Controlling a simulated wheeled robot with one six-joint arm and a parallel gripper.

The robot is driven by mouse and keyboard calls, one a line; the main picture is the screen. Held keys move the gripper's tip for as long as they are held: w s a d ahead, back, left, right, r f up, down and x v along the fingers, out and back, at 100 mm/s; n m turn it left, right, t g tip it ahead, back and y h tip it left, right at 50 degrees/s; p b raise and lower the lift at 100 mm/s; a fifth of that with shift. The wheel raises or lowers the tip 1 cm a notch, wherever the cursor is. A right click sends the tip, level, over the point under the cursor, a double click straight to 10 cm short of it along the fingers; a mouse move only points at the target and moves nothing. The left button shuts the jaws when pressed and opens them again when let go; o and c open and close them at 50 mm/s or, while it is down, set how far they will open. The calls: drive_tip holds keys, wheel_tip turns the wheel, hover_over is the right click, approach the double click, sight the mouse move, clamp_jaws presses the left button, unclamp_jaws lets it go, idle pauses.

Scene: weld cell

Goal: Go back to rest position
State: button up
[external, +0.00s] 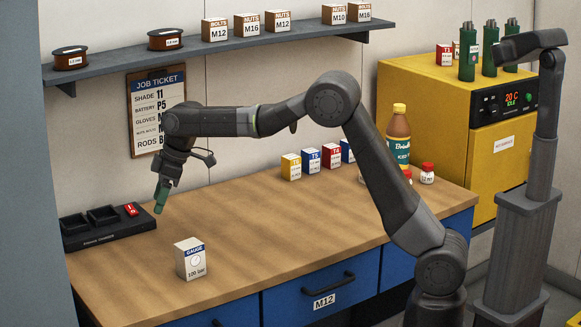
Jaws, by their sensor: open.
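My gripper (162,197) hangs at the left end of my outstretched arm, pointing down, with dark green fingers. It is above the workbench, just right of the black tray (110,238) and behind the gauge box (190,258). It is open, and I see nothing held in it. The gap between the fingers is hard to make out at this angle.
Small boxes (291,167), a brown bottle (398,138) and a red-capped jar (427,174) stand along the bench's back. A shelf (220,48) runs above; a yellow oven (420,105) is right. The bench middle is clear.

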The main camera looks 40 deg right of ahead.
drive_tip(key=shift+n, duration=0.5)
drive_tip(key=s+a, duration=0.1)
drive_tip(key=a, duration=0.1)
drive_tip(key=s+a, duration=0.2)
drive_tip(key=shift+s+a, duration=0.25)
idle(0.6)
